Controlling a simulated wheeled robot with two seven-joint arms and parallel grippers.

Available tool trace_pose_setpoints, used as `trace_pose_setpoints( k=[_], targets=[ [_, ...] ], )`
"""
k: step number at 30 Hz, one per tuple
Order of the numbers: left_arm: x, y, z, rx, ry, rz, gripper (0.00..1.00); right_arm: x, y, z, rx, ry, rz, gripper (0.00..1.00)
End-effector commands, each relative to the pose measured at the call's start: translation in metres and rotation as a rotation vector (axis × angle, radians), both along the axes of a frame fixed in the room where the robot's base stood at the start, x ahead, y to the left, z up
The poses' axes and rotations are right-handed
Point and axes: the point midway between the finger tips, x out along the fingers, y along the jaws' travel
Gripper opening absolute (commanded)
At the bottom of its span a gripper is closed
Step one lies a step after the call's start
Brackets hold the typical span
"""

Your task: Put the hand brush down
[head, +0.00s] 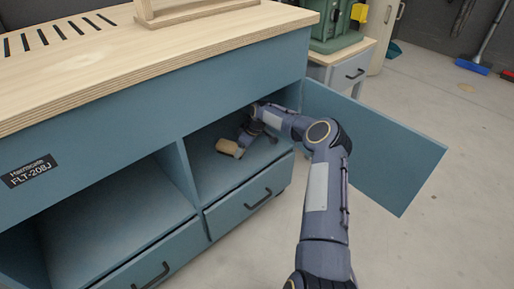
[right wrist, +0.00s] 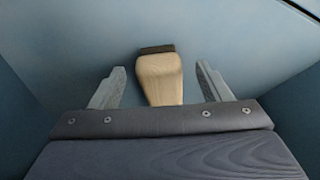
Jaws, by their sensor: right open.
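The hand brush (head: 229,148) lies on the floor of the right-hand open compartment of the blue cabinet. Its pale wooden part and a dark end show in the right wrist view (right wrist: 160,80). My right gripper (head: 245,142) reaches into this compartment. In the right wrist view its two fingers (right wrist: 160,88) are spread, one on each side of the wooden part, with a gap on both sides. The near end of the brush is hidden behind the gripper body. My left gripper is not in view.
The blue cabinet (head: 110,130) has a wooden top, an empty left compartment (head: 110,225) and drawers below. An open door (head: 375,145) stands to the right of my right arm. A green machine (head: 335,25) stands behind on a smaller cabinet.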

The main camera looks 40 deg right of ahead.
Motion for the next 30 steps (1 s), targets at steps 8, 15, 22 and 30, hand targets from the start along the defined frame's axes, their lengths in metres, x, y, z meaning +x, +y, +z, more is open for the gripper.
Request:
trace_pose_setpoints(
  k=[8,15,22,30],
  targets=[
    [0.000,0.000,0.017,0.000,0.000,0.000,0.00,-0.047,-0.024,0.002,0.000,0.001,-0.001,0.71],
    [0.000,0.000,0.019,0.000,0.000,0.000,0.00,-0.058,-0.029,0.000,0.001,0.000,0.000,0.71],
    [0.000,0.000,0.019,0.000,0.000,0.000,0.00,-0.058,-0.029,0.000,0.001,0.000,0.000,0.71],
    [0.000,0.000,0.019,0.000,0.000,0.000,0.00,-0.058,-0.029,0.000,0.001,0.000,0.000,0.71]
  ],
)
